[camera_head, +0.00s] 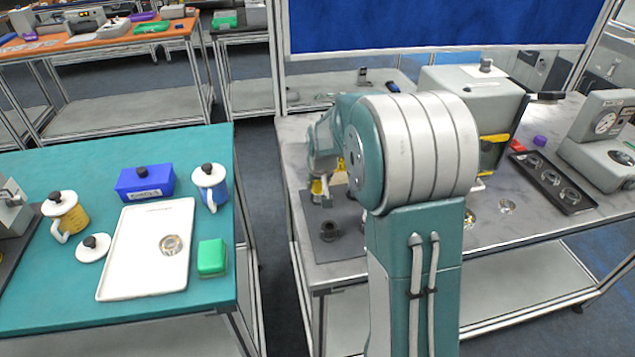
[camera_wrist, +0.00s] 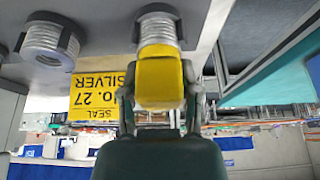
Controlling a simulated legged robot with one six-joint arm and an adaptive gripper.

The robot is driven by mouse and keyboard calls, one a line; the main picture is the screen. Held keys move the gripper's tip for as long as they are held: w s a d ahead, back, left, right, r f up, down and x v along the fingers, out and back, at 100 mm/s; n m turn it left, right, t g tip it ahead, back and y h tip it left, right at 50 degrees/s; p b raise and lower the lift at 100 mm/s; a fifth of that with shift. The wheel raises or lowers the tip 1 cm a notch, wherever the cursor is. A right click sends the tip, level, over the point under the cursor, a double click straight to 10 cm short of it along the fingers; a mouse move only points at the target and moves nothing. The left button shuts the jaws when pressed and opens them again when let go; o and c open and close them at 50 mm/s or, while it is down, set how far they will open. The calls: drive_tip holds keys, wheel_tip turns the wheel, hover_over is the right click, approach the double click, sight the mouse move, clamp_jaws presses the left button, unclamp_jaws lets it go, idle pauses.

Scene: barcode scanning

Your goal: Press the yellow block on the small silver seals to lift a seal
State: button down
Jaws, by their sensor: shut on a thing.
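My gripper (camera_wrist: 160,100) is shut on a yellow block (camera_wrist: 158,78), with one finger on each side of it. In the wrist view the block's far end meets or overlaps a ribbed silver seal (camera_wrist: 158,24); I cannot tell whether they touch. A second silver seal (camera_wrist: 50,38) is to the left, apart from the block. A yellow label reading "SEAL NO. 27 SILVER" (camera_wrist: 102,94) appears upside down between them. In the head view my gripper (camera_head: 320,188) is low over the left part of the grey table, and yellow shows at it. My arm hides part of this area.
A dark mat (camera_head: 350,246) with a black knobbed piece (camera_head: 329,231) lies under the gripper. A grey machine (camera_head: 470,85) and a black tray (camera_head: 530,166) of rings stand right. The teal table (camera_head: 95,165) holds a white tray (camera_head: 120,270), green block (camera_head: 212,257) and blue box (camera_head: 145,181).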

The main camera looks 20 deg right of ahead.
drive_tip(key=shift+s+f, duration=0.1)
drive_tip(key=shift+r, duration=3.55)
